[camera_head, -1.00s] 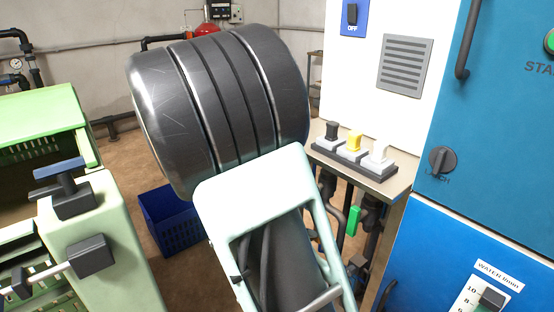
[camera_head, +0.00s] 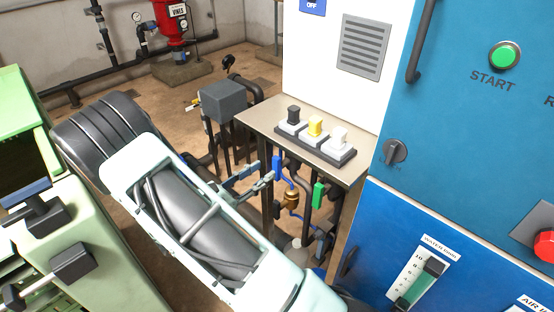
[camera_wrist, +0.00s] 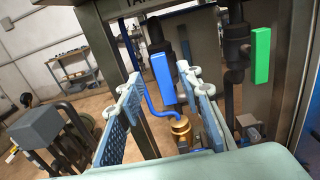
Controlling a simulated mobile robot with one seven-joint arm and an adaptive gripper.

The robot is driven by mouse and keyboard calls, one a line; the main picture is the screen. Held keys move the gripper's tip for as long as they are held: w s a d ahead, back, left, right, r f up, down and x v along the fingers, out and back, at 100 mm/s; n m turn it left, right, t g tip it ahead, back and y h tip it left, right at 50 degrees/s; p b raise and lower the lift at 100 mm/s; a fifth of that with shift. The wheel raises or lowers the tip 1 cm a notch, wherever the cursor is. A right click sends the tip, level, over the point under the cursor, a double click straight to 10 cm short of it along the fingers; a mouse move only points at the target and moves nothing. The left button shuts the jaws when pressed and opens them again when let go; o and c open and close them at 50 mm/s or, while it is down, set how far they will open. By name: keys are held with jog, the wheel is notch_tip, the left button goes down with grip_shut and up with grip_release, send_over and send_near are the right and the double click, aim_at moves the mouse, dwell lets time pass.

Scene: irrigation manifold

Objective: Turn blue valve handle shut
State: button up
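The blue valve handle (camera_head: 277,167) is a short upright blue bar on the dark piping under the steel shelf. In the wrist view the blue handle (camera_wrist: 162,78) shows beyond my fingers, in the gap between them. My gripper (camera_head: 262,180) points at it from the left in the head view. In the wrist view my gripper (camera_wrist: 158,98) is open, with one pale blue-grey finger on each side and nothing held. I cannot tell whether a finger touches the handle.
A green handle (camera_head: 319,195) hangs right of the blue one. A brass fitting (camera_head: 291,199) and blue tubing sit below it. The steel shelf (camera_head: 255,118) is above, the blue cabinet (camera_head: 450,130) at right, and a green machine (camera_head: 90,255) at left.

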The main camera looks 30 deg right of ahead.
aim_at(274, 163)
jog(key=x, duration=0.6)
jog(key=shift+d+p, duration=0.35)
grip_shut()
